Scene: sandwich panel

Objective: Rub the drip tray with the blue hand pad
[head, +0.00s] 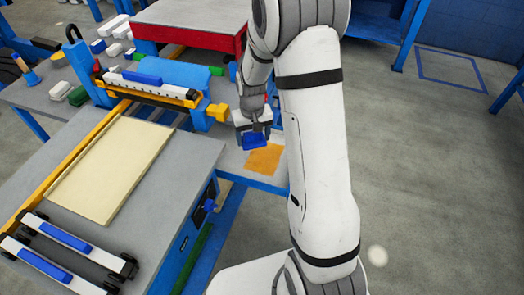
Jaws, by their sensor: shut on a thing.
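My gripper (252,124) is shut on the blue hand pad (256,141) and points down. The pad is over the grey drip tray (233,161), at the back edge of an orange-brown patch (264,159) on the tray. I cannot tell whether the pad touches the tray. My arm hides the tray's right part.
A grey table (160,215) with a cream panel (112,165) stands at the left. A blue and yellow roller machine (150,85) stands behind it. A red-edged table (190,35) is at the back. The floor at the right is clear.

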